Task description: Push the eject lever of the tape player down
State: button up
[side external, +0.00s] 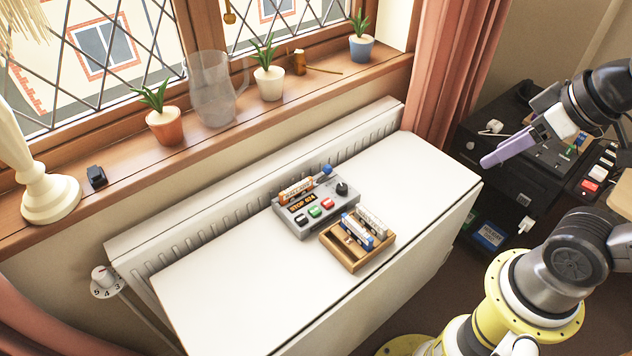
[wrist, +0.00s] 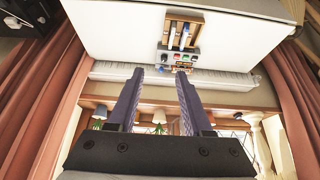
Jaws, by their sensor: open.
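The grey tape player (side external: 318,215) sits on the white tabletop in the side view, with several coloured buttons, a black dial and an orange "STOP" display. Its eject lever (side external: 327,170) has a blue knob and stands up at the back right corner. An orange-labelled cassette (side external: 297,190) stands at the back of the player. The player also shows, small, in the wrist view (wrist: 179,59). My gripper (side external: 492,158) is open and empty, raised right of the table and well away from the lever. In the wrist view its purple fingers (wrist: 160,74) are spread apart.
A wooden tray (side external: 352,266) with cassettes stands just in front of the player. A radiator (side external: 140,237) runs behind the table (side external: 230,285). The windowsill above it bears potted plants and a glass jug (side external: 212,90). The tabletop left of the player is clear.

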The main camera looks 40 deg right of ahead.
dwell(0.3)
jog(key=shift+m, duration=0.4)
jog(key=c, duration=0.7)
jog(key=r, duration=0.1)
jog(key=w+r+m, duration=0.1)
jog(key=r+m, duration=0.1)
jog(key=shift+w+a+r+t, duration=0.1)
jog(key=shift+w+t, duration=0.2)
jog(key=shift+w, duration=0.1)
grip_shut()
jog(key=w+r+m+g, duration=0.25)
jog(key=w+m, duration=0.45)
jog(key=w, duration=1.4)
jog(key=w+f+m+g, duration=0.2)
jog(key=w+f, duration=0.9)
jog(key=w, duration=0.2)
jog(key=shift+w+a+f+g+y, duration=0.15)
jog(key=shift+w+f+g, duration=0.25)
jog(key=shift+f, duration=2.2)
jog(key=shift+w+a+f+g+y, duration=0.1)
jog(key=shift+w+f+g+y, duration=0.2)
jog(key=shift+f, duration=2.35)
jog(key=shift+w+a+f+g+y, duration=0.15)
jog(key=shift+w+f+g, duration=0.25)
jog(key=shift+f, duration=2.2)
